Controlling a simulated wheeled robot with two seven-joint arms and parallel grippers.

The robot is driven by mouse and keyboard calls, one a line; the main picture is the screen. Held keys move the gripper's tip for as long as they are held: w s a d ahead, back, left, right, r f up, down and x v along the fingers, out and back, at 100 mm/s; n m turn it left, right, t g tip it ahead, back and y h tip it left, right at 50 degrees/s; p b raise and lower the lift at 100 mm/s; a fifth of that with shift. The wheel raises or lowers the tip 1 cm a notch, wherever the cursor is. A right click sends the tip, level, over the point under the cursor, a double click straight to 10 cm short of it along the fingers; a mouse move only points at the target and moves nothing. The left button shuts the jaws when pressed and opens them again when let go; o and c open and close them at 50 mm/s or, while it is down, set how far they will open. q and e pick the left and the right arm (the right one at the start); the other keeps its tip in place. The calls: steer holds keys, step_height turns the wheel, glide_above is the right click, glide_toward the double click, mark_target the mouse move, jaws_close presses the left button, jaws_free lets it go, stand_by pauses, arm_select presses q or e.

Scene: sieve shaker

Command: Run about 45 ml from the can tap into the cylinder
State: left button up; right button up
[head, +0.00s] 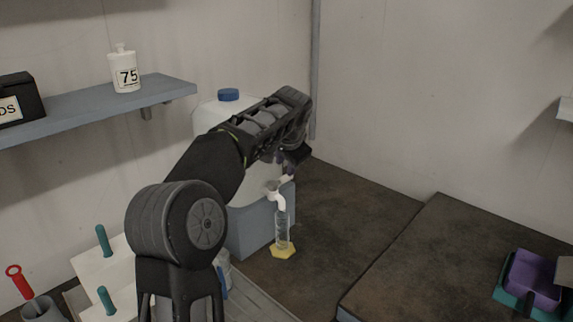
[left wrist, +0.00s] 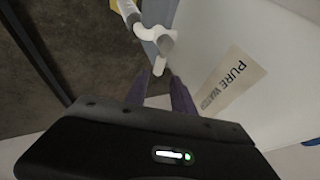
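The white can (head: 208,118) with a blue cap stands on a blue-grey stand (head: 250,226). Its white tap (head: 274,192) points down over the clear measuring cylinder (head: 282,228), which stands upright on a yellow base. I cannot make out a liquid level in it. My left gripper (head: 289,172) is just above the tap. In the left wrist view its purple fingers (left wrist: 158,78) are apart, with the end of the white tap lever (left wrist: 159,66) between or just beyond the tips. I cannot tell whether they touch it. My right gripper is not in view.
A rack with teal pegs (head: 104,241) is at the front left. Purple and teal trays (head: 530,280) are at the right. The dark counter right of the cylinder is clear.

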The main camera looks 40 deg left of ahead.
mark_target(284, 177)
arm_select(q)
steer(key=shift+p+x, duration=0.65)
steer(key=shift+x, duration=3.3)
steer(key=shift+r, duration=0.1)
jaws_close()
